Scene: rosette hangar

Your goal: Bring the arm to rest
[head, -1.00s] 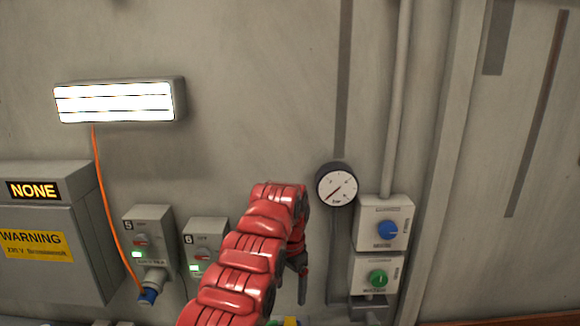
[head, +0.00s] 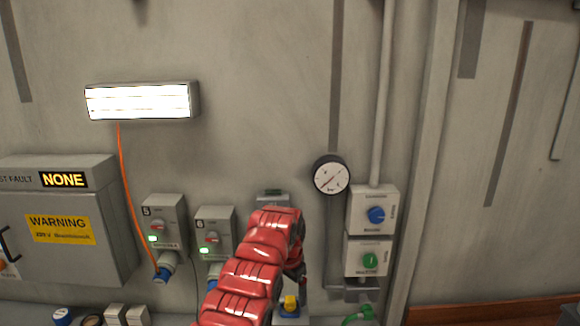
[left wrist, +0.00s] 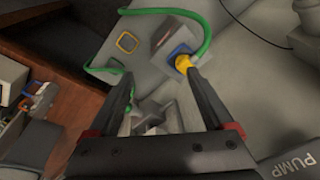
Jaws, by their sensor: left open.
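My left arm (head: 247,275) is red and rises from the bottom of the head view in front of the wall. Its gripper (head: 300,277) hangs down at the arm's far end and is partly hidden by it. In the left wrist view the two dark fingers (left wrist: 158,80) are spread apart with nothing held between them. A yellow plug or knob (left wrist: 183,62) in a blue-rimmed square shows beside the tip of the right-hand finger. I cannot tell whether they touch. My right gripper is in neither view.
Wall boxes 5 (head: 165,222) and 6 (head: 214,231) are left of the arm. A gauge (head: 331,175) and boxes with a blue knob (head: 376,215) and a green knob (head: 370,261) are right. A green cable (left wrist: 207,30) loops near the fingers.

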